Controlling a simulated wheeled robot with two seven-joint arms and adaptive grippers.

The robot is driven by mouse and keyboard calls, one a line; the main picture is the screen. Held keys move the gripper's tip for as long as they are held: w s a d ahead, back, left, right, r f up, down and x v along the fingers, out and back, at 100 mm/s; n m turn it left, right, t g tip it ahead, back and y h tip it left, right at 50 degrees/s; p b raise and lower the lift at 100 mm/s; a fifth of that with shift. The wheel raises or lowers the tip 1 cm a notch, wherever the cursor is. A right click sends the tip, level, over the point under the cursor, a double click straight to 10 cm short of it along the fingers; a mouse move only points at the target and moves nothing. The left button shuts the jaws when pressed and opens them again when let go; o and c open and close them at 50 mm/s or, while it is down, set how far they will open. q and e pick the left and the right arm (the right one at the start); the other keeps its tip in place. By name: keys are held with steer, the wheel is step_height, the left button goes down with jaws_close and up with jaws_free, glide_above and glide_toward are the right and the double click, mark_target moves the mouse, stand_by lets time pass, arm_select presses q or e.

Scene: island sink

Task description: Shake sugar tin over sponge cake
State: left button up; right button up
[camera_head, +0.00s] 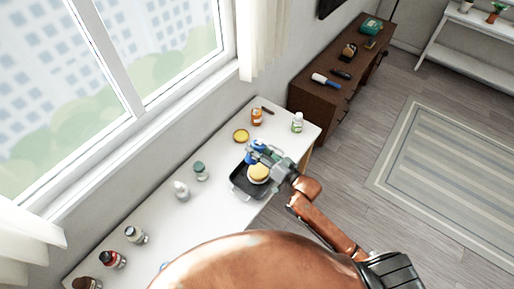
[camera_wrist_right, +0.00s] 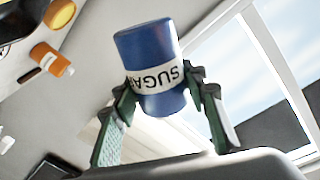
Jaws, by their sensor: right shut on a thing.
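The sugar tin (camera_wrist_right: 148,45) is a blue cylinder with a white label reading SUGAR. My right gripper (camera_wrist_right: 162,84) is shut on it, one green-grey finger on each side. In the head view the blue tin (camera_head: 252,158) shows partly behind my right gripper (camera_head: 262,156). The sponge cake (camera_head: 258,173) is a round yellow cake in a black tray (camera_head: 241,189) on the white table. The gripper and tin are at the cake's far side in the picture; their height above it is hard to judge. My left gripper is not in view.
On the white table (camera_head: 205,222) stand an orange bottle (camera_head: 256,117), a yellow round lid or dish (camera_head: 241,136), a white-green bottle (camera_head: 297,123) and several jars to the left, including a teal-capped one (camera_head: 201,171). A window is behind.

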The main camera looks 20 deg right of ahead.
steer(key=shift+r+p, duration=0.1)
steer(key=shift+p, duration=0.25)
steer(key=shift+s+m, duration=0.1)
steer(key=shift+m, duration=0.2)
steer(key=f+m, duration=0.2)
steer(key=m, duration=0.1)
steer(key=f+m, duration=0.3)
steer(key=m, duration=0.1)
steer(key=a+f+m+b, duration=0.1)
steer(key=f+m, duration=0.2)
steer(key=shift+s+f, duration=0.1)
steer(key=shift+s, duration=0.15)
steer(key=shift+f+m+b, duration=0.35)
steer(key=shift+f+m, duration=0.05)
steer(key=shift+m, duration=0.4)
steer(key=m, duration=0.4)
steer(key=shift+f, duration=0.25)
